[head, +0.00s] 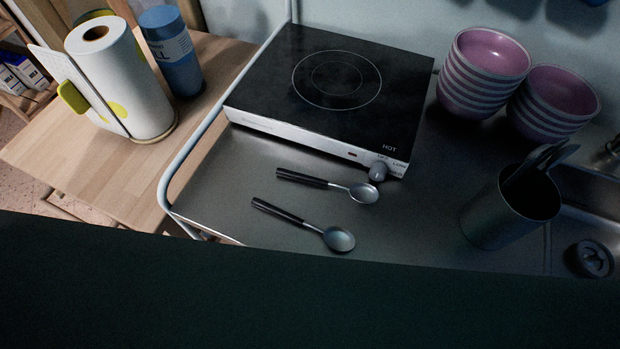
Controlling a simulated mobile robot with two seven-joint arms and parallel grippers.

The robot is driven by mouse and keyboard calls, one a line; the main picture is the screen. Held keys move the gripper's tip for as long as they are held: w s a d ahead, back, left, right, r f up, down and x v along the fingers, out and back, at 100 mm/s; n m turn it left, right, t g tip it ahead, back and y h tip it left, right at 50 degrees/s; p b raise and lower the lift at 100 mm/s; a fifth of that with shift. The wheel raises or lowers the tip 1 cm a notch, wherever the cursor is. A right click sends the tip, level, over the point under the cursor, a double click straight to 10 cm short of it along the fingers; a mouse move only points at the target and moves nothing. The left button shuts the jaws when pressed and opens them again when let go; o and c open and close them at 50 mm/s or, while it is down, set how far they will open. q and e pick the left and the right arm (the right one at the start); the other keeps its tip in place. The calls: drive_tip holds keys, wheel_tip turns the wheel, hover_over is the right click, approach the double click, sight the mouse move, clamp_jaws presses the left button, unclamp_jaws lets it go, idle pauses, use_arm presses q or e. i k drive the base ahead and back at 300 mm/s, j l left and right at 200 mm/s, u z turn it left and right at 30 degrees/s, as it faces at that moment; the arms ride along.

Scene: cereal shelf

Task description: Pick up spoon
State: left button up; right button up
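Two spoons with black handles and grey metal bowls lie on the steel counter in front of the hot plate. The farther spoon (326,184) lies close to the hot plate's front, its bowl to the right near the knob. The nearer spoon (303,223) lies closer to the counter's front edge, its bowl to the lower right. The two spoons lie apart, and nothing holds them. Neither of my grippers shows in the head view.
The hot plate (333,85) stands behind the spoons. Stacked pink bowls (482,73) and a dark utensil cup (494,216) stand at right. A paper towel roll (124,83) and a blue bottle (173,55) stand on the wooden table (80,160). A dark surface fills the bottom.

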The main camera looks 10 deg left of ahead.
sight(362, 192)
drive_tip(key=j+z, duration=0.1)
drive_tip(key=j, duration=0.3)
drive_tip(key=k+j+z, duration=0.1)
drive_tip(key=j, duration=0.25)
drive_tip(key=k+j+z, duration=0.15)
drive_tip(key=j, duration=0.2)
drive_tip(key=k+j+z, duration=0.1)
drive_tip(key=j, duration=0.25)
drive_tip(key=k+j+z, duration=0.1)
drive_tip(key=j, duration=0.25)
drive_tip(key=k+j+z, duration=0.1)
drive_tip(key=j, duration=0.25)
drive_tip(key=k, duration=0.1)
